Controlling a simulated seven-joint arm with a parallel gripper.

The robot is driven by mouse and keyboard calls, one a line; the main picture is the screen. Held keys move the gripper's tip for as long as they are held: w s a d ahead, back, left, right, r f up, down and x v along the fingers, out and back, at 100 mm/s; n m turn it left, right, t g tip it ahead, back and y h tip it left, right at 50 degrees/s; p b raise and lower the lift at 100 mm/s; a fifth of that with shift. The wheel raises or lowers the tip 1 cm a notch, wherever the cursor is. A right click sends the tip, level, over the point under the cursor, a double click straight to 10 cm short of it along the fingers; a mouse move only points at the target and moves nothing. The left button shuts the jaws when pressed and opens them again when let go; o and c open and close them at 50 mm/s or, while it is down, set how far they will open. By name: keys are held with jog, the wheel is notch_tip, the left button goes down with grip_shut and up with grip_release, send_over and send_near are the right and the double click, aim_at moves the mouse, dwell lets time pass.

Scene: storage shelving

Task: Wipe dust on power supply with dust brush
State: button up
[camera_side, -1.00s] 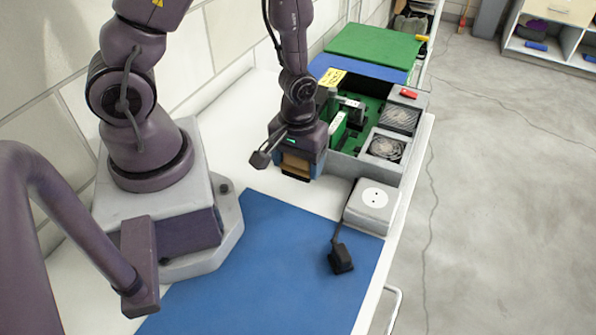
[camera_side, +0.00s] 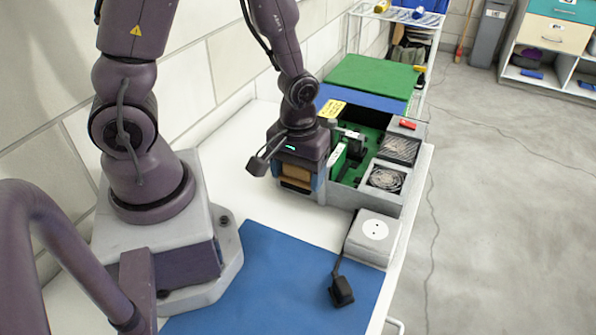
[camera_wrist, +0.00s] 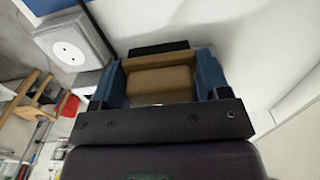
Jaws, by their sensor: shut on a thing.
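My gripper (camera_side: 297,184) is shut on a brown block-shaped piece (camera_side: 296,172), seemingly the dust brush's body. It hangs at the near left of an open grey case. In the wrist view the brown block (camera_wrist: 160,82) sits between the blue fingers, with a dark strip beyond it, perhaps bristles. The case (camera_side: 350,196) holds a green board and two fan units at its right. The nearer fan unit (camera_side: 387,178) has pale swirl marks; it may be the power supply, but I cannot tell for sure. The gripper is apart from the fans. Any dust is too small to make out.
A grey box with a round white socket (camera_side: 375,230) stands in front of the case, with a black plug (camera_side: 341,291) on the blue mat (camera_side: 255,285). A red object (camera_side: 408,124) lies on the case rim. The white tabletop left of the gripper is clear.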

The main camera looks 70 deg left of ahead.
jog(key=r, duration=0.6)
jog(key=w+r, duration=0.1)
jog(key=r, duration=0.3)
jog(key=w+a, duration=0.2)
jog(key=w, duration=1.8)
send_over(393, 169)
notch_tip(393, 169, down, 4)
jog(key=shift+s+a+f, duration=0.1)
jog(key=shift+s+f, duration=0.05)
jog(key=shift+f, duration=1.1)
jog(key=shift+s+a+f, duration=0.15)
jog(key=shift+f, duration=1.15)
jog(key=shift+s+a+f, duration=0.1)
jog(key=shift+s+f, duration=0.05)
jog(key=shift+f, duration=1.1)
jog(key=shift+s+d+f, duration=0.1)
jog(key=shift+d+f, duration=0.05)
jog(key=shift+f, duration=0.65)
jog(key=shift+s+d, duration=2.35)
jog(key=shift+s, duration=0.05)
jog(key=w+a, duration=0.5)
jog(key=shift+w+d, duration=0.25)
jog(key=shift+w, duration=0.05)
jog(key=shift+d, duration=0.25)
jog(key=shift+s+d, duration=2.4)
jog(key=shift+s, duration=0.1)
jog(key=w+a, duration=0.5)
notch_tip(393, 169, up, 8)
